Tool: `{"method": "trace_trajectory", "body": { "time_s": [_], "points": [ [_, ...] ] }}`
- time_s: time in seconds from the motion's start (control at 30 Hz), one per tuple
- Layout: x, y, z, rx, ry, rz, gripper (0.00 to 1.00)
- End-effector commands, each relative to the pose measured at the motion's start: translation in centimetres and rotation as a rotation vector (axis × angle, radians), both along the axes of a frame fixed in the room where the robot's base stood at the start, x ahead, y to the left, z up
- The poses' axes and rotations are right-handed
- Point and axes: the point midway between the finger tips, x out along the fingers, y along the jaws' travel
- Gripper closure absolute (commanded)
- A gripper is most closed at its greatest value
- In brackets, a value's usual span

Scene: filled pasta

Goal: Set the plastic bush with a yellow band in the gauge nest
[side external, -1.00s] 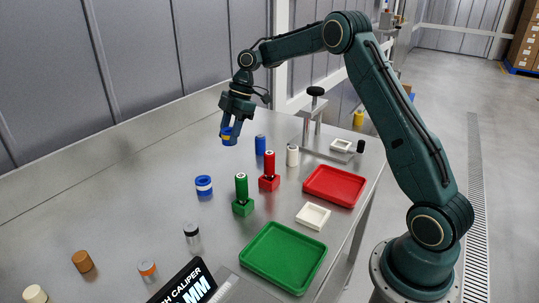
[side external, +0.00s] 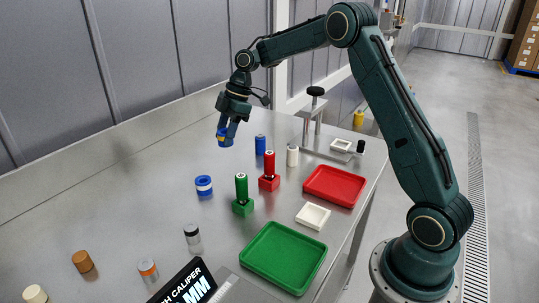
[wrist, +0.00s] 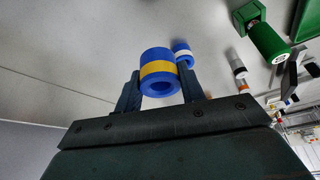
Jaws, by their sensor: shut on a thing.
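My gripper (side external: 226,132) is shut on a blue plastic bush with a yellow band (side external: 222,141), held above the table toward the back wall. In the wrist view the bush (wrist: 160,82) sits between the two fingers, its bore facing the camera. A small white square holder (side external: 341,145) sits by the metal clamp stand (side external: 311,125) at the far right. A second white square tray (side external: 313,216) lies between the red and green trays. I cannot tell for sure which of these is the gauge nest. Both are well to the right of my gripper.
A blue bush with a white band (side external: 204,185) stands below the held one. Upright cylinders, including green (side external: 241,187), red (side external: 269,165) and blue (side external: 260,145), stand mid-table. A red tray (side external: 335,200), green tray (side external: 246,262) and caliper display (side external: 183,285) are nearer.

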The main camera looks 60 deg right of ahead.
Motion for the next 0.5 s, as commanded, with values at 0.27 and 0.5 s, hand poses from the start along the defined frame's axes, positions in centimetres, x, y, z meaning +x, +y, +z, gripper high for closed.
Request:
{"method": "trace_trajectory", "body": {
  "time_s": [0.27, 0.5],
  "points": [
    [-1.2, 3.7, 0.5, 0.000, -0.001, -0.257, 0.85],
    [-3.4, 6.2, 0.4, -0.001, -0.001, -0.527, 0.85]
  ]
}}
